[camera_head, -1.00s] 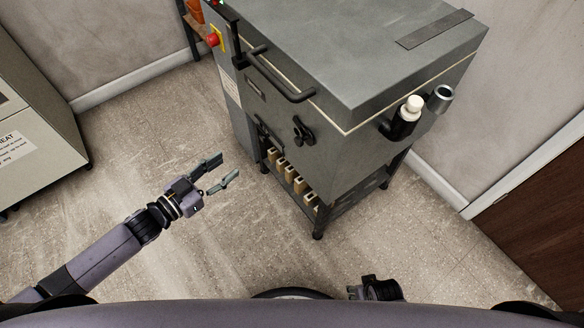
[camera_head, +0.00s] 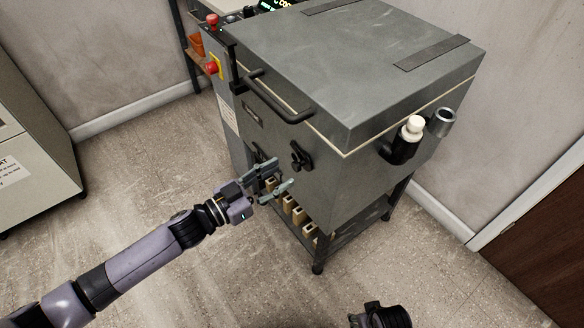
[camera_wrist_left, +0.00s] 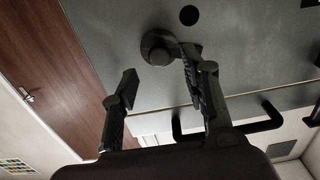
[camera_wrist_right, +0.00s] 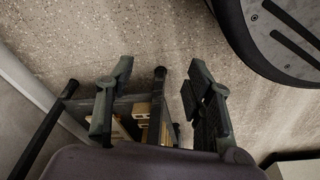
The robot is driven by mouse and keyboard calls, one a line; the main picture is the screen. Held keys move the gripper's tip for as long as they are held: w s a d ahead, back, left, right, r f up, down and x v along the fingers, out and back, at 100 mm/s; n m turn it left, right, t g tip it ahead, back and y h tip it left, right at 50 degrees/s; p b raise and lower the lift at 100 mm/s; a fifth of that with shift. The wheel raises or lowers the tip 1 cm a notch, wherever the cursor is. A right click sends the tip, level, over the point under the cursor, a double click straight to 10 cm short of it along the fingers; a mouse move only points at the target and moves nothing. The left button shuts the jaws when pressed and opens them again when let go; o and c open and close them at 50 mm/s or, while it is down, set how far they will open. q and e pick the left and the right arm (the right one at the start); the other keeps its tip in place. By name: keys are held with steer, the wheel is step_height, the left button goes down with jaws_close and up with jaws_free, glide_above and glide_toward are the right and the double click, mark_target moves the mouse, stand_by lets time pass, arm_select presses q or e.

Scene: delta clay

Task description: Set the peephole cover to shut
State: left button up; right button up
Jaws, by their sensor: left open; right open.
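The peephole cover (camera_head: 300,152) is a small black piece on the front of the grey kiln (camera_head: 290,115). In the left wrist view the cover (camera_wrist_left: 159,48) is a dark round knob, and a dark round hole (camera_wrist_left: 189,15) lies beside it, uncovered. My left gripper (camera_head: 277,176) is open and empty, in front of the kiln, left of and below the cover in the head view. In its wrist view the fingertips (camera_wrist_left: 160,62) lie around the cover in the picture; contact cannot be told. My right gripper (camera_wrist_right: 160,70) is open and empty, low near the floor.
A black bar handle (camera_head: 275,98) juts from the kiln's front above the cover. A black holder with a white-topped piece (camera_head: 412,126) and a metal tube (camera_head: 440,122) stick out at right. Pale blocks (camera_head: 293,208) stand below the kiln.

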mark_target(294, 167)
arm_select(q)
steer(key=x, duration=0.4)
steer(key=shift+w+d, duration=0.2)
steer(key=shift+d, duration=0.15)
arm_select(e)
steer(key=shift+w+r, duration=0.45)
steer(key=shift+r, duration=0.4)
arm_select(q)
steer(key=shift+c, duration=1.4)
jaws_close()
arm_select(e)
steer(key=shift+s+f, duration=0.15)
